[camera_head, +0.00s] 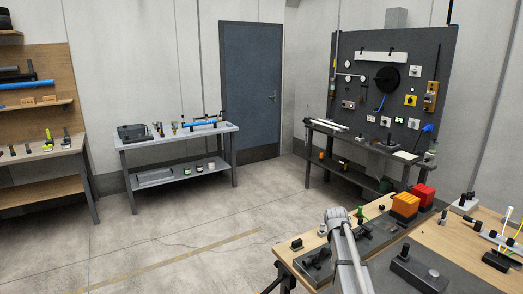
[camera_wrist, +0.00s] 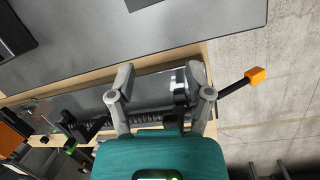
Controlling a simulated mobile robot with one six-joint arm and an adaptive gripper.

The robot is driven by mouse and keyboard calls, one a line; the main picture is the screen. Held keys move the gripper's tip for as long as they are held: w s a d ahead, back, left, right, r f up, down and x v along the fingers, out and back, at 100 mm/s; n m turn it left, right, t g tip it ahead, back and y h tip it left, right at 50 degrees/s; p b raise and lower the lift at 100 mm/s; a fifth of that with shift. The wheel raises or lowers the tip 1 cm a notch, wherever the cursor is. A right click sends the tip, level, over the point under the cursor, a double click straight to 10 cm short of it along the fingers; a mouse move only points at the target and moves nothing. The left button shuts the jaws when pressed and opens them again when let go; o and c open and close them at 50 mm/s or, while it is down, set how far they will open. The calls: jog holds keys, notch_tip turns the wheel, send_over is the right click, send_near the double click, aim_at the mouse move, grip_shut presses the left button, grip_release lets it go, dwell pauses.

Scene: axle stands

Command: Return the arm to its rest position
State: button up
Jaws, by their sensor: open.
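My gripper (camera_wrist: 160,78) shows in the wrist view with its two grey fingers spread wide apart. No held object shows between the fingertips. Beyond them are a grey bench surface (camera_wrist: 185,42) and dark metal parts (camera_wrist: 90,125), some partly hidden by the fingers and the teal gripper body. A black bar with an orange end (camera_wrist: 256,75) sticks out to the right of the fingers. In the head view my grey arm (camera_head: 345,252) reaches up over the wooden workbench at the lower right; I cannot make out the fingers there.
The workbench (camera_head: 462,240) carries an orange block (camera_head: 405,204), a red block (camera_head: 424,194) and dark fixtures (camera_head: 378,233). A grey table (camera_head: 178,138) stands at the back, and a dark tool board (camera_head: 350,62) rises behind a side bench. The floor (camera_head: 200,225) between is clear.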

jog(key=s+a+m+t+y, duration=0.1)
jog(key=s+a, duration=0.5)
jog(key=s, duration=0.3)
jog(key=s+a+m+t+y, duration=0.1)
jog(key=s+a+m+t, duration=0.1)
jog(key=s+a, duration=0.5)
jog(key=s+d+f+g+b, duration=0.1)
jog(key=s+f+b, duration=0.4)
jog(key=f+b, duration=0.4)
jog(key=shift+d+f, duration=0.2)
jog(key=shift+f, duration=0.3)
